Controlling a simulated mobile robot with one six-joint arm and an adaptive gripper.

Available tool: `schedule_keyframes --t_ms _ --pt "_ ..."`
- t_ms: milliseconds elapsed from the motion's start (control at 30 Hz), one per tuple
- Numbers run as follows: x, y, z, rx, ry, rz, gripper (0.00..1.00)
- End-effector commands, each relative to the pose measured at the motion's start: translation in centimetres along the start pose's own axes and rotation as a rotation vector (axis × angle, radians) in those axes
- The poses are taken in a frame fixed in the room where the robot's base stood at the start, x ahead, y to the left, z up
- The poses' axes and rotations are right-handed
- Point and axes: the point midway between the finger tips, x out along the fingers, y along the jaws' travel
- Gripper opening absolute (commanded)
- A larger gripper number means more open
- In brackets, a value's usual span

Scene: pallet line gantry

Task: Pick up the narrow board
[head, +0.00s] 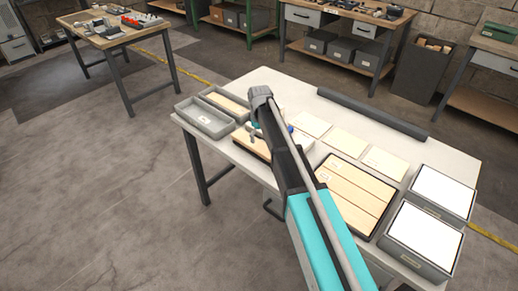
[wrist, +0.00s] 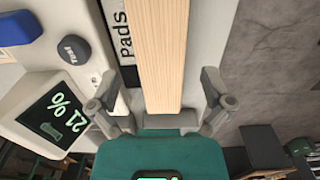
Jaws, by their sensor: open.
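In the wrist view a long, narrow light-wood board (wrist: 162,50) runs from the top edge down between the two fingers of my gripper (wrist: 160,88). The fingers are open, one on each side of the board, with gaps between them and its edges. I cannot tell how high they are above it. In the head view my arm covers most of the gripper. A wooden piece (head: 252,146) shows in part beside the arm at the table's left side.
The table (head: 268,77) also bears a tray of wide boards (head: 352,190), pale sheets (head: 347,142), grey bins (head: 205,118) and a dark bar (head: 372,113). In the wrist view, a device reading "21%" (wrist: 52,110), a round dark object (wrist: 74,48) and a blue item (wrist: 18,28) lie left.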

Motion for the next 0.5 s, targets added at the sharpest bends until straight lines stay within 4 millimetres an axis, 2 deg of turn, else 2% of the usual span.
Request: schedule_keyframes --t_ms 267,500 --pt "0.8 0.1 0.0 0.000 0.000 0.000 1.00" --pt "2.5 0.1 -0.1 0.001 0.000 0.000 1.00"
